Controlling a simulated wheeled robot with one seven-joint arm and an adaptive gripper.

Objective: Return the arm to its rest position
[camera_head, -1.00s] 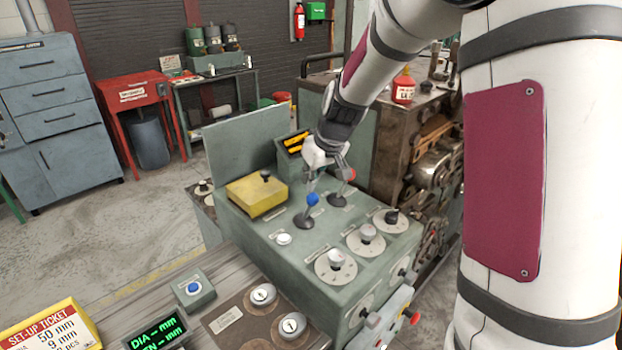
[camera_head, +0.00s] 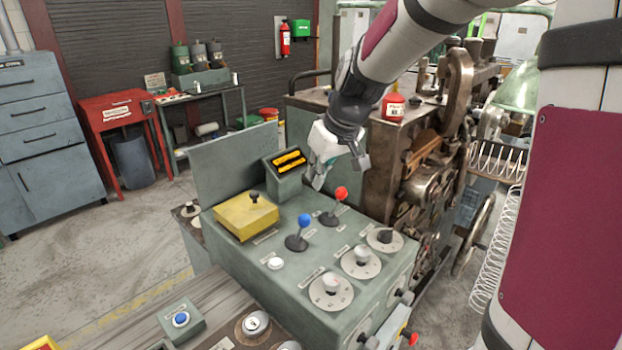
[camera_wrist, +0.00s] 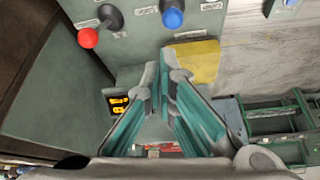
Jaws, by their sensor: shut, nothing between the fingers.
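My gripper (camera_head: 318,180) is shut and empty. In the head view it hangs above the back of the green control box (camera_head: 300,285), behind the two levers and apart from them. The red-knobbed lever (camera_head: 341,193) and the blue-knobbed lever (camera_head: 304,220) stand on the box top. In the wrist view the shut fingers (camera_wrist: 160,72) point toward the box, with the red knob (camera_wrist: 88,38) and blue knob (camera_wrist: 173,18) beyond them. The box's back edge near the fingers is partly hidden by my gripper.
A yellow block (camera_head: 246,214) and a small display with yellow digits (camera_head: 288,161) sit by the levers. Several dials (camera_head: 331,291) are at the box front. The coiler machine (camera_head: 430,170) stands close behind and right of my arm. Open floor (camera_head: 80,260) lies at left.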

